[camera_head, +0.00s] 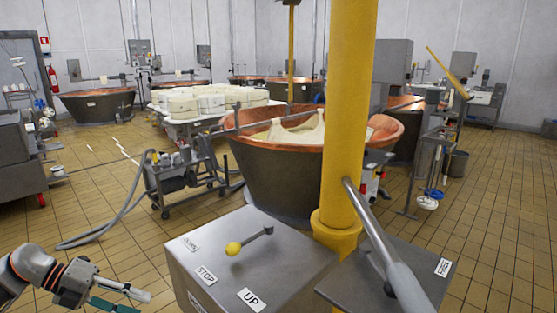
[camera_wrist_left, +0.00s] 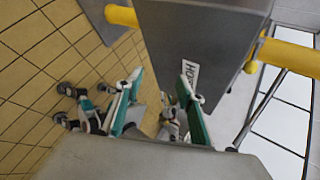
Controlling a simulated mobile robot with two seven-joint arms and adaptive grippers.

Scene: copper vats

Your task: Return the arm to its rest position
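My left arm comes in at the lower left of the head view. Its left gripper (camera_head: 128,300) is beside the left side of the grey control box (camera_head: 250,265), apart from it and holding nothing. In the left wrist view the two teal-padded fingers of the gripper (camera_wrist_left: 158,82) are spread apart with an empty gap. The control box (camera_wrist_left: 205,30) also shows there beyond the fingers, with a partly hidden label. My right gripper is in neither view.
A lever with a yellow knob (camera_head: 233,249) is on top of the box. A yellow column (camera_head: 346,120) rises behind it. A copper vat (camera_head: 270,165) stands beyond. A wheeled cart (camera_head: 180,175) and hose (camera_head: 125,210) are left of the vat. The tiled floor (camera_head: 80,205) at left is mostly clear.

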